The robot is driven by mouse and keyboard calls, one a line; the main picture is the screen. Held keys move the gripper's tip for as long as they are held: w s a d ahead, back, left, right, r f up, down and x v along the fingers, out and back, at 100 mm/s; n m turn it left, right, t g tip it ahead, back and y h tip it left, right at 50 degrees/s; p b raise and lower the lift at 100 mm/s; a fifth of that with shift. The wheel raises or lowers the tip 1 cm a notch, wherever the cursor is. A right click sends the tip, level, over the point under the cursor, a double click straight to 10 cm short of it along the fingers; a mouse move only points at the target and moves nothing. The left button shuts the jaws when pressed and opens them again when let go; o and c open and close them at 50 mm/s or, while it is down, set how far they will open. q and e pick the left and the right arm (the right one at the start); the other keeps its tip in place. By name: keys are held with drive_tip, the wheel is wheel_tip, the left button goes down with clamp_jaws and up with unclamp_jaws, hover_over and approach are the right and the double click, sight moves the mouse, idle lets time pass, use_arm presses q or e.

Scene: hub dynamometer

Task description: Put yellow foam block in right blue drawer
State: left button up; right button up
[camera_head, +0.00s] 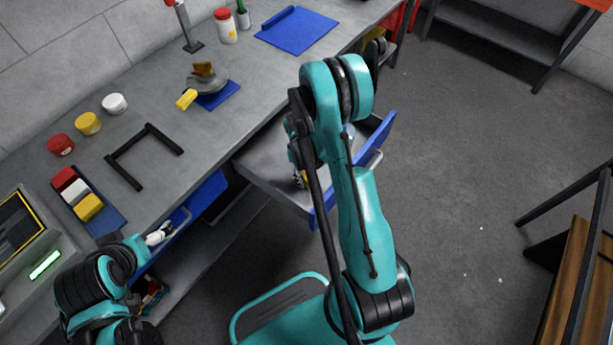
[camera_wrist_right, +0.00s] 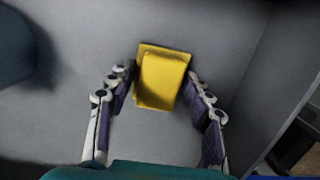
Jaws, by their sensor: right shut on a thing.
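The right blue drawer (camera_head: 379,138) is pulled out from under the bench, with a grey inside and a blue front. My right arm reaches down over it and hides part of it. My right gripper (camera_head: 301,181) is low inside the drawer. In the right wrist view, its fingers (camera_wrist_right: 160,92) are on both sides of a yellow foam block (camera_wrist_right: 162,80), shut on it, over the grey drawer floor. I cannot tell whether the block touches the floor. My left gripper (camera_head: 160,234) is by the left blue drawer (camera_head: 178,222); its fingers are too small to read.
The bench holds a blue tray (camera_head: 106,226) with red, white and yellow blocks, several round jars (camera_head: 88,123), a black bracket (camera_head: 124,172) and a small yellow piece (camera_head: 187,99) beside a blue mat (camera_head: 224,93). The floor at right is open, up to a wooden-topped stand (camera_head: 580,285).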

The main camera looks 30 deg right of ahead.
drive_tip(key=shift+f, duration=0.3)
drive_tip(key=shift+r, duration=0.1)
drive_tip(key=o, duration=0.9)
drive_tip(key=shift+f, duration=0.2)
drive_tip(key=o, duration=0.4)
drive_tip(key=shift+o, duration=0.2)
drive_tip(key=shift+r, duration=0.15)
